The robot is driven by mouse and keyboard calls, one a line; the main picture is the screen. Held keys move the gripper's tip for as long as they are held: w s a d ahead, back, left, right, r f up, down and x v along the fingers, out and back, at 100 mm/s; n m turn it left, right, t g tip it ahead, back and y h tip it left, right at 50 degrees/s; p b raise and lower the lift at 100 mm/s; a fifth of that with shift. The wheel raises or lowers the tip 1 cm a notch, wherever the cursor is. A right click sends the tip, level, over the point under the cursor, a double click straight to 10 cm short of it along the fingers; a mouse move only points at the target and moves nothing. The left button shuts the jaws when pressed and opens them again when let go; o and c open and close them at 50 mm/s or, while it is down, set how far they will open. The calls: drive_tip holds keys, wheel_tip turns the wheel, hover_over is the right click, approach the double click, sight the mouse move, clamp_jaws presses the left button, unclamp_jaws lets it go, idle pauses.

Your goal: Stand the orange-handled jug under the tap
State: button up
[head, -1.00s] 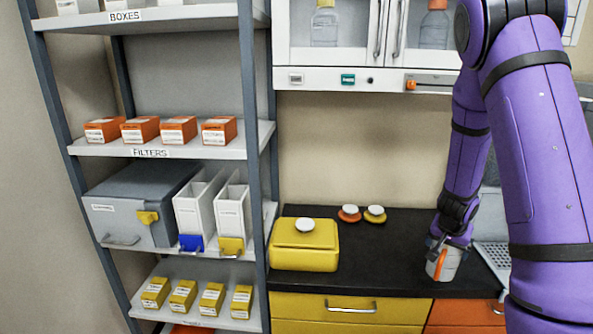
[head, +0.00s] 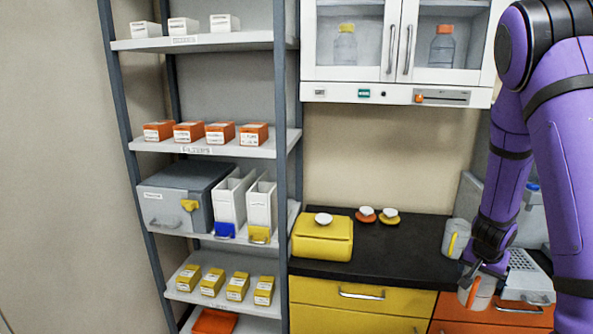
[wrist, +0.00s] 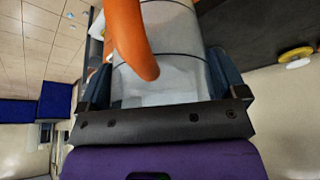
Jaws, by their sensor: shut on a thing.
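The orange-handled jug (head: 481,296) is pale, with an orange loop handle. In the head view it shows low at the right, in front of the orange drawers at the counter's front edge. My gripper (head: 484,273) is shut on it from above. In the wrist view the jug (wrist: 185,50) sits between the two fingers, its orange handle (wrist: 134,38) toward the camera. A grey machine (head: 543,207) with a grated tray (head: 526,268) stands at the right, partly behind my purple arm. I cannot make out the tap.
A jug with a yellow handle (head: 455,240) stands on the black counter (head: 385,252), left of my wrist. A yellow box (head: 322,241) and two small round-topped items (head: 378,214) are further left. A shelf rack (head: 283,110) stands at the left. The counter's middle is clear.

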drive_tip(key=shift+s+a, duration=0.2)
drive_tip(key=shift+w+a+f, duration=0.2)
drive_tip(key=shift+w+f, duration=0.1)
drive_tip(key=shift+w, duration=0.05)
drive_tip(key=shift+w+a+f+n+y, duration=0.2)
drive_tip(key=shift+a+f+n+y, duration=0.1)
drive_tip(key=shift+a+n, duration=0.25)
drive_tip(key=w+a+f+n+y, duration=0.1)
drive_tip(key=w+a+f+n, duration=0.1)
drive_tip(key=a, duration=0.5)
drive_tip(key=w+a+f+n+t+y, duration=0.1)
drive_tip(key=w+a+f+n, duration=0.1)
drive_tip(key=a, duration=0.5)
drive_tip(key=w+a+f+n+y, duration=0.1)
drive_tip(key=w+a+f+n, duration=0.1)
drive_tip(key=a+n, duration=0.3)
drive_tip(key=shift+a+f+t, duration=0.3)
drive_tip(key=shift+a+f, duration=0.55)
drive_tip(key=shift+a, duration=0.25)
